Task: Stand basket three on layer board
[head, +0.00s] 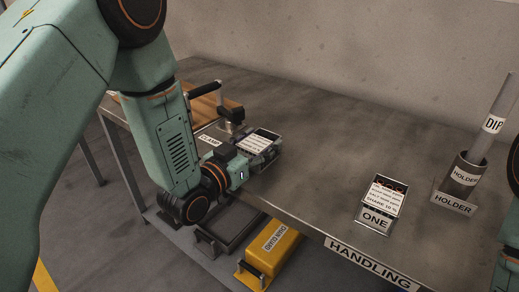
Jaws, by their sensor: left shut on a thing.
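My left gripper (262,157) is at the front edge of the steel table, shut on a small dark basket (276,138) with a printed white card in its top. The basket's number is hidden by the gripper, so I cannot tell if it is basket three. It looks upright, at or just above the tabletop; I cannot tell if it touches. Basket one (374,224), marked ONE, stands upright on the table to the right with a card in it. I cannot make out a layer board for certain. My right gripper is not in view.
A clamp (229,127) with a black handle stands just behind the held basket. A holder (466,172) with a grey tube marked DIP stands at the right. The steel table (330,150) is bare between them. A yellow box (271,254) lies below the table's front edge.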

